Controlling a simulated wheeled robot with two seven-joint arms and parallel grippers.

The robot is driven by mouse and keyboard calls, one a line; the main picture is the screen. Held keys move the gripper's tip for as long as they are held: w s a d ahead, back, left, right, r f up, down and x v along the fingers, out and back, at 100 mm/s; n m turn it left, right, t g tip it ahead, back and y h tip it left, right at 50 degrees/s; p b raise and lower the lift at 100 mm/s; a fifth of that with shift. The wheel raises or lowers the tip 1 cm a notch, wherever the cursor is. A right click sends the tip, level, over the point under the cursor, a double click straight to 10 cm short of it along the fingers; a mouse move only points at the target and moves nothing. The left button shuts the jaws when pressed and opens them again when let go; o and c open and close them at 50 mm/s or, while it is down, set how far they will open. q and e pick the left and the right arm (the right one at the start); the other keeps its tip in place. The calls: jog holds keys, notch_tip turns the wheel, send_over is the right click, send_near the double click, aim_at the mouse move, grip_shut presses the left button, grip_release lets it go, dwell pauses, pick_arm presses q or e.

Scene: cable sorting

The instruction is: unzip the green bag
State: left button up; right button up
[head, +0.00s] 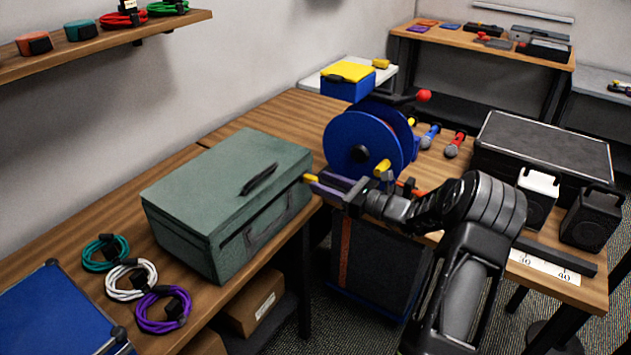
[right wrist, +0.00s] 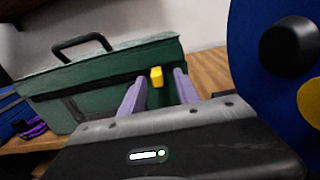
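The green bag (head: 225,185) is boxy and stands on the wooden table at left of centre, with a dark handle on top. A yellow tab (head: 310,177) sticks out at its right end. My right gripper (head: 320,186) is at that end, its purple fingers pointing at the bag. In the right wrist view, the yellow tab (right wrist: 156,78) shows between the two spread fingers of the right gripper (right wrist: 160,86), with gaps on both sides. Whether the tab is fully between the fingertips or just beyond them, I cannot tell. My left gripper is not in view.
A blue cable reel (head: 352,140) stands just behind my right gripper, close to it. Coiled cables (head: 131,279) and a blue case (head: 62,318) lie left of the bag. A black case (head: 545,143) and small speakers stand at right.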

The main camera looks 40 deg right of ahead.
jog(key=v, duration=0.4)
dwell(0.5)
jog(key=s+a+f+n+g, duration=0.3)
jog(key=s+a+f+g, duration=0.1)
jog(key=f, duration=0.5)
jog(key=s+a+f+n+g+h, duration=0.1)
jog(key=s+a+f+n+g, duration=0.25)
jog(key=f, duration=0.65)
jog(key=s+a+f+n+g, duration=0.3)
jog(key=s+a+f+g, duration=0.15)
jog(key=f, duration=0.45)
jog(key=s+a+f+n+g+h, duration=0.1)
jog(key=s+a+f+n, duration=0.1)
jog(key=a+f+n, duration=0.3)
jog(key=s+a+f+n+g, duration=0.1)
jog(key=s+a+n+g, duration=0.15)
jog(key=a, duration=0.45)
jog(key=s+a+n, duration=0.4)
jog(key=a+n, duration=0.3)
jog(key=a, duration=0.4)
jog(key=s+a+n+y, duration=0.1)
jog(key=s+a+n, duration=0.3)
jog(key=a, duration=0.7)
jog(key=n+g, duration=0.1)
jog(key=n, duration=0.1)
jog(key=shift+a+r+n, duration=0.25)
jog(key=shift+a+n, duration=0.15)
